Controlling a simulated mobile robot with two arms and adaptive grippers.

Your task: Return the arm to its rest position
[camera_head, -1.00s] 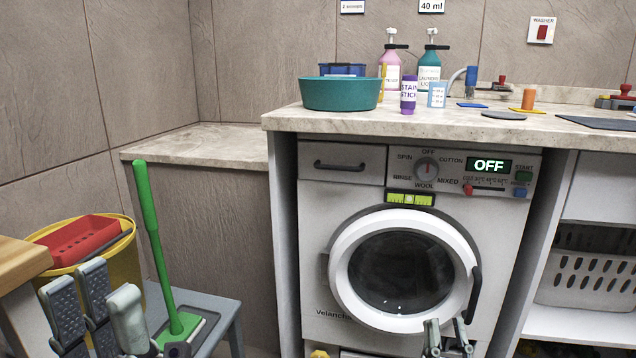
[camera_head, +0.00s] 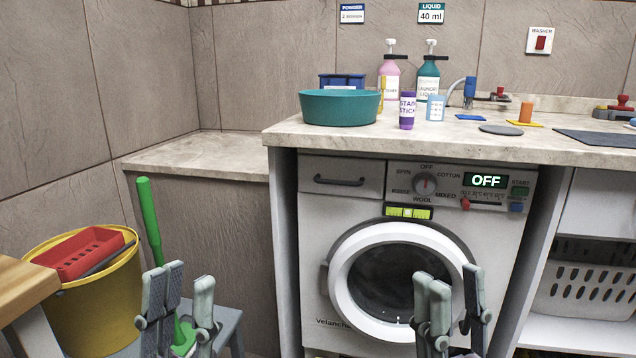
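My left gripper (camera_head: 187,280) is at the lower left, with a gap between its upright fingers and nothing seen between them. It is in front of the grey stool and the green-handled tool. My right gripper (camera_head: 452,282) is at the lower middle, in front of the washing machine (camera_head: 308,255) and its round door (camera_head: 345,287). Its fingers also stand apart with nothing seen between them. It hides the lower right part of the door. The door looks shut and the display reads OFF.
The counter (camera_head: 290,133) holds a teal basin (camera_head: 340,108), pump bottles (camera_head: 428,78) and a stain stick (camera_head: 407,110). A yellow bucket (camera_head: 105,305) with a red tray (camera_head: 78,254) stands at left by a wooden surface (camera_head: 25,284). A white basket (camera_head: 585,295) is at right.

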